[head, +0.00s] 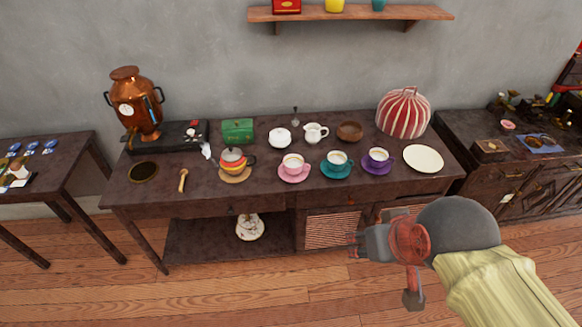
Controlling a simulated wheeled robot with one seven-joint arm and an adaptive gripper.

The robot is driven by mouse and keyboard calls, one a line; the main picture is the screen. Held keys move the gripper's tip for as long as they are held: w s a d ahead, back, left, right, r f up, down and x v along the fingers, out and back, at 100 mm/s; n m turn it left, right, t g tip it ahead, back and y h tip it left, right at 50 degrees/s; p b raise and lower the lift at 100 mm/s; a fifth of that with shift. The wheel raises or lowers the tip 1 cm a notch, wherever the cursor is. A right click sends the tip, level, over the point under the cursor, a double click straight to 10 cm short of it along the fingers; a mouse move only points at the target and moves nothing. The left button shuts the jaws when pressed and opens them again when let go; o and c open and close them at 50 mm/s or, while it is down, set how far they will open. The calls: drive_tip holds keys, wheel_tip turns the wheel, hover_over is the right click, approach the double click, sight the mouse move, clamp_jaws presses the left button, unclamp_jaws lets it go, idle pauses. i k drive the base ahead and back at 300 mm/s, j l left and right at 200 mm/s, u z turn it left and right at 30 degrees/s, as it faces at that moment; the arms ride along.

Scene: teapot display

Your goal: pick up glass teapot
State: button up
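A small round pot (235,161) with a grey top and red and yellow bands stands upright on a round wooden trivet (236,178) on the dark table. It is the most teapot-like thing on the tabletop, but I cannot tell whether it is glass. My gripper (357,243) is in front of the table, to the right of the pot and nearer to me, well apart from it. Its fingers point left and no object shows in them. They are too small and overlapped to tell whether they are open.
Pink, teal and purple cups (378,158) on saucers stand right of the pot. A copper urn (137,103), green box (238,131), white pots, a bowl and a striped tea cosy (404,112) stand behind. A white plate (424,158) lies at right. Open floor lies in front.

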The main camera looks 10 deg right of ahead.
sight(236, 169)
drive_tip(key=i+j+z, duration=0.2)
drive_tip(key=j, duration=0.45)
drive_tip(key=i+j+z, duration=0.25)
drive_tip(key=j, duration=0.45)
drive_tip(key=i+j+z, duration=0.2)
drive_tip(key=j, duration=0.55)
drive_tip(key=i+j+z, duration=0.25)
drive_tip(key=j, duration=0.5)
drive_tip(key=j+z, duration=0.2)
drive_tip(key=j, duration=0.55)
